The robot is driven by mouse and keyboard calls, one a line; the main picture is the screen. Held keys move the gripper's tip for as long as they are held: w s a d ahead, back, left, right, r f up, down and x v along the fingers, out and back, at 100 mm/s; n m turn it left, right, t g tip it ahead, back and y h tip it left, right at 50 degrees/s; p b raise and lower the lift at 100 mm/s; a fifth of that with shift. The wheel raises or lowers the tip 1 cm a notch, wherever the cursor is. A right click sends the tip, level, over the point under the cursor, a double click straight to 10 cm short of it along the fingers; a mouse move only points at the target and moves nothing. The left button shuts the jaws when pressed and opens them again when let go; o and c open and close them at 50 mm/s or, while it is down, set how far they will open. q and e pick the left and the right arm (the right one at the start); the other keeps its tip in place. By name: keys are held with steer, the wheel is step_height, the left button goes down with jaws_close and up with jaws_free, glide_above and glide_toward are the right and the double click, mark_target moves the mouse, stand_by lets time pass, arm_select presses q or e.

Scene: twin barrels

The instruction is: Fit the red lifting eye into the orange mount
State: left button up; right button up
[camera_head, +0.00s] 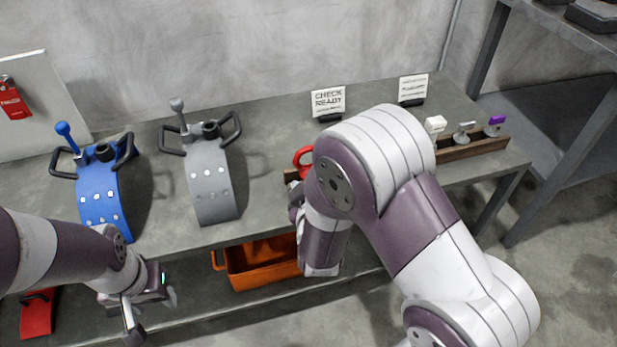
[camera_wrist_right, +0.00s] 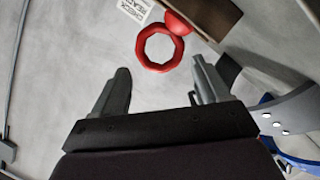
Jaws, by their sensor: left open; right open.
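The red lifting eye (camera_head: 303,156) shows on the table in the head view, partly hidden by my right arm. In the right wrist view the red lifting eye (camera_wrist_right: 141,50) is a ring with a rounded red base beside a brown wooden block. My right gripper (camera_wrist_right: 163,88) is open and empty, with the ring ahead of and apart from its fingertips. In the head view my arm mostly hides this gripper. My left gripper (camera_head: 150,312) is open and empty in front of the table's lower left. I cannot make out an orange mount in either view.
A blue curved piece (camera_head: 100,190) and a grey one (camera_head: 212,180) stand on the table (camera_head: 265,190). A wooden rack (camera_head: 470,146) holds white, grey and purple-topped pieces at right. An orange bin (camera_head: 262,275) and a red object (camera_head: 37,314) sit below. Small signs stand behind.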

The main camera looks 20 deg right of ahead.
mark_target(304, 169)
steer(key=b+x, duration=0.3)
steer(key=x, duration=0.5)
steer(key=shift+a, duration=0.1)
steer(key=shift+w, duration=0.1)
steer(key=shift+r, duration=0.15)
steer(key=c, duration=0.9)
